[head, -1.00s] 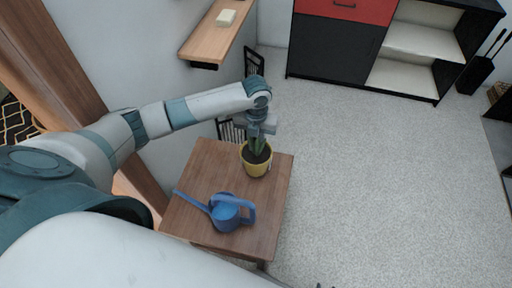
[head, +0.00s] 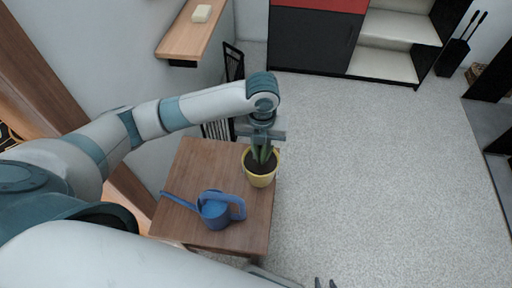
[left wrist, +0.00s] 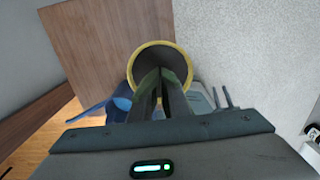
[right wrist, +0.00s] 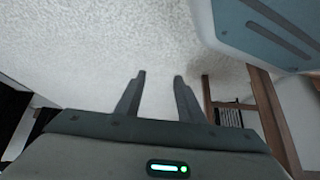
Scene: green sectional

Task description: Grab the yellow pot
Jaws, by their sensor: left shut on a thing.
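The yellow pot (head: 260,181) holds dark soil and a green plant (head: 263,155). It is at the right edge of the wooden side table and its rim sticks out past that edge; it looks raised off the top. My left gripper (head: 262,145) is above the pot, shut on the plant's leaves. In the left wrist view the pot's round yellow rim (left wrist: 160,43) surrounds the fingertips (left wrist: 159,75). My right gripper (right wrist: 160,75) is open and empty over the floor; only its fingertips (head: 325,283) show at the bottom of the head view.
A blue watering can (head: 214,210) stands on the wooden side table (head: 205,158), left of and nearer than the pot. A wall shelf (head: 190,35) is behind on the left, and a black and red cabinet (head: 310,40) at the back. The grey floor (head: 370,180) on the right is clear.

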